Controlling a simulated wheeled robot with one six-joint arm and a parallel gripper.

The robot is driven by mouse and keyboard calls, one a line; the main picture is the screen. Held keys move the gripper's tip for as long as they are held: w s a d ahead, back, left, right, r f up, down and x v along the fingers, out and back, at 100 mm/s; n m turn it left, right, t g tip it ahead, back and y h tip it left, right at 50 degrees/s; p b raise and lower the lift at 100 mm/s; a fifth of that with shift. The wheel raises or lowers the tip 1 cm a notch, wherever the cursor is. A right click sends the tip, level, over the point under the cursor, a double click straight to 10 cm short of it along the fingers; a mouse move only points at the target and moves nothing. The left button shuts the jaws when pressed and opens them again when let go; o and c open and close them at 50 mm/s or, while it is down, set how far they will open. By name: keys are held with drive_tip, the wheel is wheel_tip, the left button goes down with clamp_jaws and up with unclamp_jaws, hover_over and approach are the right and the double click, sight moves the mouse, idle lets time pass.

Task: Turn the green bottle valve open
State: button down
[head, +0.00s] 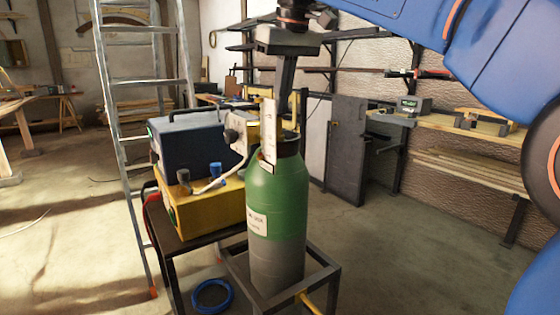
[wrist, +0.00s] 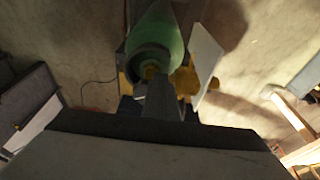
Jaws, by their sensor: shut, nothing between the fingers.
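The green bottle (head: 275,200) has a green upper part and a grey lower part, and stands upright in a dark metal frame. Its dark collar and a white tag (head: 269,130) are at the top. My gripper (head: 283,128) points down over the top of the bottle, with its fingers shut and empty.
A yellow and dark blue machine (head: 200,150) stands on a dark trolley left of the bottle, with a hose and blue knob. An aluminium ladder (head: 120,110) stands behind it. A workbench (head: 460,125) with planks is at the right. The floor between is clear.

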drive_tip(key=shift+w+d, duration=0.35)
drive_tip(key=shift+d, duration=0.45)
idle(0.4)
drive_tip(key=shift+w+d, duration=0.6)
drive_tip(key=shift+w, duration=0.05)
idle(0.4)
drive_tip(key=shift+s, duration=0.1)
wheel_tip(320, 180, up, 6)
drive_tip(key=shift+s+d, duration=0.15)
drive_tip(key=shift+d, duration=0.15)
idle(0.6)
drive_tip(key=shift+a, duration=0.1)
drive_tip(key=s+a+m+h, duration=0.1)
drive_tip(key=a+m, duration=0.5)
drive_tip(key=s+x, duration=0.1)
drive_tip(key=x, duration=0.5)
drive_tip(key=shift+s+d, duration=0.3)
idle(0.4)
